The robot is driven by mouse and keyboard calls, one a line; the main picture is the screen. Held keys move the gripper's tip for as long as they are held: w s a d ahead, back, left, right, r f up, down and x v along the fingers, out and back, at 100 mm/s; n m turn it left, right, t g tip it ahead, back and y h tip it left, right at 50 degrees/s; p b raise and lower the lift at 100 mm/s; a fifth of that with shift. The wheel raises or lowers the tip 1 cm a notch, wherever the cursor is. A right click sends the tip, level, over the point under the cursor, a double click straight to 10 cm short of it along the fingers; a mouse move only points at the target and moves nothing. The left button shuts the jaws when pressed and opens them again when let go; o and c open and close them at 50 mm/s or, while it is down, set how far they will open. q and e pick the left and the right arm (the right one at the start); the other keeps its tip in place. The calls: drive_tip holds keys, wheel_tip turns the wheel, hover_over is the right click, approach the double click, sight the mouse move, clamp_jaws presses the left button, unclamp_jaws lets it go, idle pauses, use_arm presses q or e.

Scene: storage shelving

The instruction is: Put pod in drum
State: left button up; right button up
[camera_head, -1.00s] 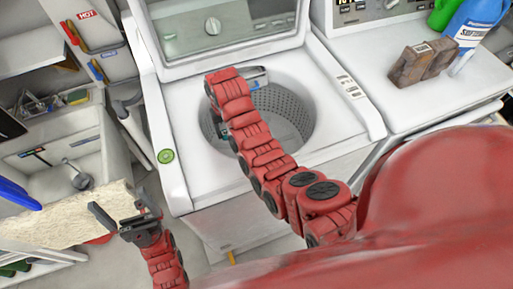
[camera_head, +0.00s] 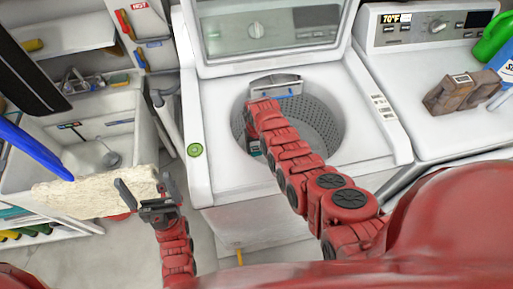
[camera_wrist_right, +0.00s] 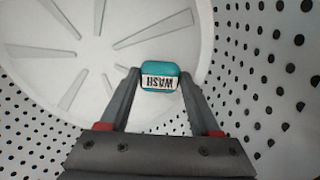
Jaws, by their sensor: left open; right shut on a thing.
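The pod (camera_wrist_right: 160,76) is a small teal block with a white label reading "WASH". In the right wrist view it sits between the fingertips of my right gripper (camera_wrist_right: 158,84), which is shut on it. The drum (camera_wrist_right: 60,40) surrounds it, with a perforated wall and a pale ribbed bottom. In the head view my right arm reaches down into the drum (camera_head: 318,125) of the open top-loading washer (camera_head: 207,185); the arm hides most of that gripper and the pod. My left gripper (camera_head: 143,190) is open and empty, left of the washer's front.
A second machine (camera_head: 410,130) stands to the right, with a brown block (camera_head: 462,92) and a green bottle (camera_head: 492,38) on top. A sink (camera_head: 90,145) and a pale slab (camera_head: 95,192) are at the left, near my left gripper.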

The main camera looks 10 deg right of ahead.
drive_tip(key=shift+f, duration=0.25)
drive_tip(key=shift+f+b, duration=0.6)
drive_tip(key=shift+f, duration=0.05)
drive_tip(key=o, duration=1.3)
drive_tip(key=shift+r, duration=0.1)
drive_tip(key=shift+r, duration=0.1)
